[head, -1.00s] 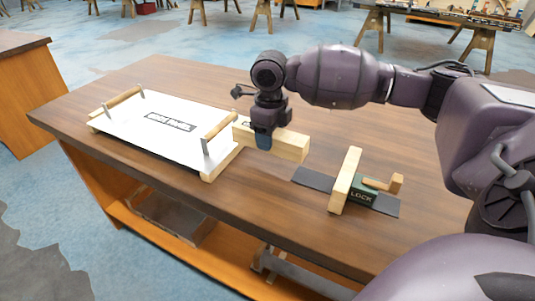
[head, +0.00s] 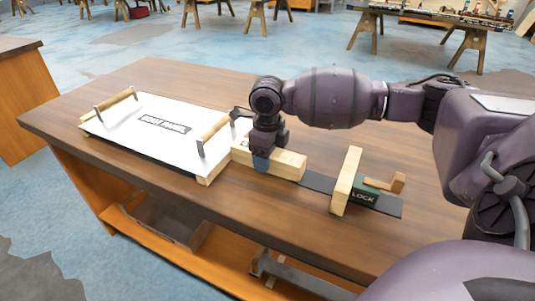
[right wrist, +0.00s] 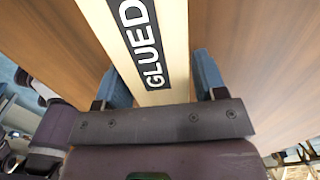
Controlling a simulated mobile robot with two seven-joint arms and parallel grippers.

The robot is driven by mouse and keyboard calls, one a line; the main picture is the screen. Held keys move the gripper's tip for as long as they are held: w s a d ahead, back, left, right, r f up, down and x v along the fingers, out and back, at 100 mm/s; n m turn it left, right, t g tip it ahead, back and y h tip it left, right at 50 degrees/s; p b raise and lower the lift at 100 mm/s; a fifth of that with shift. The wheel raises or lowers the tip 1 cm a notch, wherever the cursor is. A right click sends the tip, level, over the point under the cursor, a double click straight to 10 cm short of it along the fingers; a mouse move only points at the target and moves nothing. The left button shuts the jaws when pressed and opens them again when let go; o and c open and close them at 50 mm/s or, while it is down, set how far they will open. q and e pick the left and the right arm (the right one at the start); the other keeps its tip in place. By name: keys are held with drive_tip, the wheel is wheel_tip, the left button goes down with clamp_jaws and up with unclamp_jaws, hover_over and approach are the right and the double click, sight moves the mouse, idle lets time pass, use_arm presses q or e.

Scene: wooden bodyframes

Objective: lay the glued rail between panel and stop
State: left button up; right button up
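The white panel (head: 150,125) with two wooden handles lies on the workbench at left. The pale wooden glued rail (head: 285,166) lies just right of it, its left end close to the panel's edge; I cannot tell if they touch. The rail's dark GLUED label shows in the right wrist view (right wrist: 143,40). My right gripper (head: 261,163) reaches down over the rail, one blue finger on each side, and appears shut on it. The upright wooden stop (head: 346,181) stands farther right, with a gap between it and the rail. My left gripper is not in view.
The bench (head: 130,178) is bare in front and behind. Sawhorses stand in the background.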

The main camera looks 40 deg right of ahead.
drive_tip(key=shift+o, duration=0.7)
wheel_tip(320, 180, up, 12)
drive_tip(key=p, duration=0.2)
drive_tip(key=shift+r+p, duration=0.15)
drive_tip(key=shift+p, duration=0.15)
